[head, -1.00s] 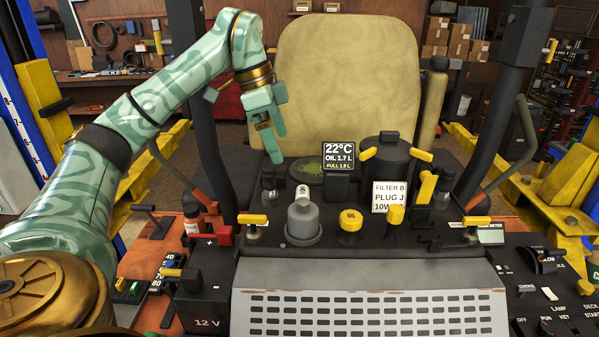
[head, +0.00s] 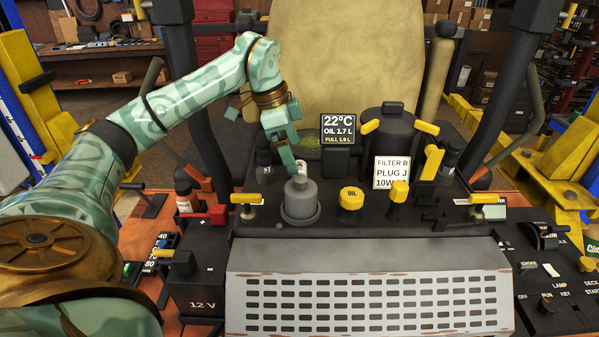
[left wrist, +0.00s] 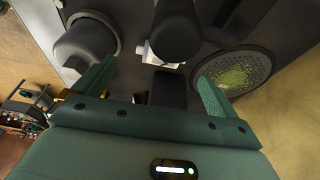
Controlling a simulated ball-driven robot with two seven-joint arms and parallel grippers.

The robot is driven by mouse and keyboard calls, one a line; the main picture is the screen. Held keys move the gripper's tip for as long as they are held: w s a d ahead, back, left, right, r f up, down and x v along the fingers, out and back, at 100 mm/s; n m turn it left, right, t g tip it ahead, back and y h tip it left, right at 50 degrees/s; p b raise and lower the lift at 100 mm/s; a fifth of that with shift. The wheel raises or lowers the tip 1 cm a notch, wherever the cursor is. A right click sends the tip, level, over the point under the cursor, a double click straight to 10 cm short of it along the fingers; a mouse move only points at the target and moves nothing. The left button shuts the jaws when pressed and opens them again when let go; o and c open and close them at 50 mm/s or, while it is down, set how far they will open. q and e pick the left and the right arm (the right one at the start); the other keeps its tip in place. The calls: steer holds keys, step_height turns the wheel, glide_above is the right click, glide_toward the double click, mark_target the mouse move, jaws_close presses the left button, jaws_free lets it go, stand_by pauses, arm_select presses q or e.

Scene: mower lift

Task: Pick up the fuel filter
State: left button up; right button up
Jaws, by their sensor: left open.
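My left gripper (head: 286,152) is open, pointing down just above and behind the canister, with no clear contact. In the left wrist view its spread fingers (left wrist: 153,78) hold nothing. My right gripper is not in view.
A display (head: 338,128) on a black box stands close right of the gripper. A dark cylinder (left wrist: 176,32) rises near the fingers. Yellow knobs (head: 351,198) and a labelled black drum (head: 388,128) stand right.

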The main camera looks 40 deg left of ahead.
mark_target(299, 167)
arm_select(q)
steer(key=p+x, duration=0.1)
steer(key=x, duration=0.3)
steer(key=shift+w+f, duration=0.15)
steer(key=shift+f, duration=0.1)
steer(key=c, duration=0.9)
steer(key=shift+c, duration=0.8)
steer(key=shift+r, duration=0.1)
